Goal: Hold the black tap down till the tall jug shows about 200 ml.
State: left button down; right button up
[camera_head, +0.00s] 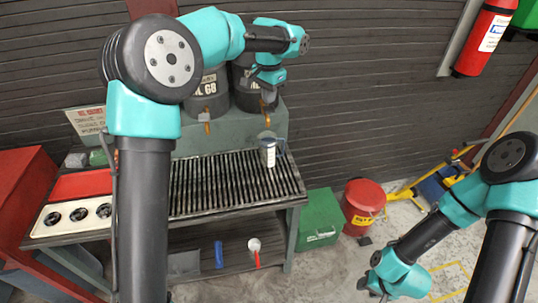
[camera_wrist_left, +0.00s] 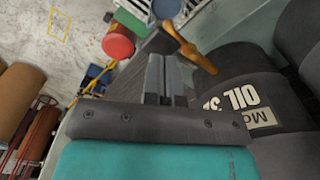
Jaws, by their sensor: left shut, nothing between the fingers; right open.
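The tall jug (camera_head: 268,151) stands upright on the slatted grate below the right-hand drum; its level is too small to read. An orange-brown tap (camera_head: 263,105) hangs from that drum, above the jug. It also shows in the left wrist view (camera_wrist_left: 190,48), just beyond my fingers. I cannot make out a black part on it. My left gripper (camera_head: 269,86) is shut and empty, in front of the drum at the tap; I cannot tell whether it touches it. My right gripper (camera_head: 366,286) is open and empty, low at the right, away from the bench.
A second drum (camera_head: 208,92) with its own tap (camera_head: 207,127) stands to the left. The bench grate (camera_head: 205,187) is otherwise clear. A green box (camera_head: 320,218) and a red can (camera_head: 362,205) stand on the floor to the right. A fire extinguisher (camera_head: 486,38) hangs at upper right.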

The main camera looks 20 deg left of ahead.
aim_at(269, 108)
pick_arm(q)
jog(key=shift+f, duration=1.75)
dwell(6.2)
